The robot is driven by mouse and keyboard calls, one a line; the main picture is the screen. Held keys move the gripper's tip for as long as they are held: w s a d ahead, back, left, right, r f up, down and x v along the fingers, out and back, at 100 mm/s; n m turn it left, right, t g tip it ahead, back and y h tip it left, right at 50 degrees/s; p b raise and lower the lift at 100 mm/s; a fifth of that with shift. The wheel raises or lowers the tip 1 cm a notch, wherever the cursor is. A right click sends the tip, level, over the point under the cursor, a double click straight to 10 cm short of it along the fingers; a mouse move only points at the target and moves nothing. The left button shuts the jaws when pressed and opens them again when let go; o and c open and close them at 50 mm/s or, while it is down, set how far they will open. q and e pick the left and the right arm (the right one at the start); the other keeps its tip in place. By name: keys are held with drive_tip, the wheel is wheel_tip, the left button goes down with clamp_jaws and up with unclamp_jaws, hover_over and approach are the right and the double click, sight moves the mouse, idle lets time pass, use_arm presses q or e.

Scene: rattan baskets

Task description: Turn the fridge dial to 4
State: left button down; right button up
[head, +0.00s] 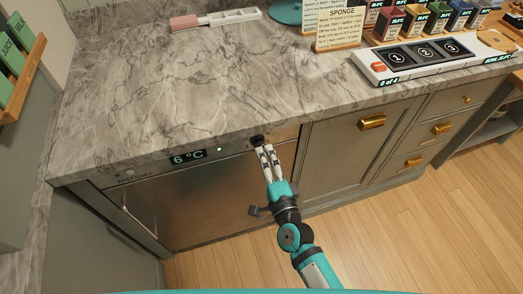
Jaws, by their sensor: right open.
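The fridge (160,205) is built in under the marble counter and has a steel front. Its display (188,156) reads 6 °C, with a small green light to the right of it. The dark dial (257,141) is at the right end of the panel strip, just under the counter edge. My right gripper (264,149) is at the dial, its white fingers pointing up toward it. The fingers are close together with a narrow gap, and they partly hide the dial. I cannot tell whether they touch it. My left gripper is not in view.
The marble counter (190,90) overhangs the fridge panel. On it are a pink-ended tool (195,20), a sponge card (340,28) and a numbered button panel (425,55). Cabinets with brass handles (372,122) stand to the right. The wooden floor in front is clear.

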drive_tip(key=v, duration=0.8)
drive_tip(key=s+d+f+n+g+h, duration=0.1)
drive_tip(key=s+d+f+n+g, duration=0.25)
drive_tip(key=f, duration=0.65)
drive_tip(key=s+d+f+n+g+h, duration=0.1)
drive_tip(key=s+d+f+n+g, duration=0.2)
drive_tip(key=f, duration=0.8)
drive_tip(key=s+d+f+n+g, duration=0.15)
drive_tip(key=s+f+n, duration=0.3)
drive_tip(key=f, duration=0.55)
drive_tip(key=s+d+f+n+g+h, duration=0.1)
drive_tip(key=s+d+f+n+g, duration=0.1)
drive_tip(key=s+d+f, duration=0.2)
drive_tip(key=s+d+f+n+g+h, duration=0.1)
drive_tip(key=s+d+f+n+g, duration=0.1)
drive_tip(key=s, duration=0.9)
drive_tip(key=s+d+f+n+g+h, duration=0.1)
drive_tip(key=s+d+f+n+g, duration=0.1)
drive_tip(key=s+d+f+g, duration=0.2)
drive_tip(key=s+d+f, duration=0.2)
drive_tip(key=s+f, duration=0.1)
drive_tip(key=f, duration=0.1)
drive_tip(key=shift+s+h, duration=0.3)
drive_tip(key=shift+s, duration=0.05)
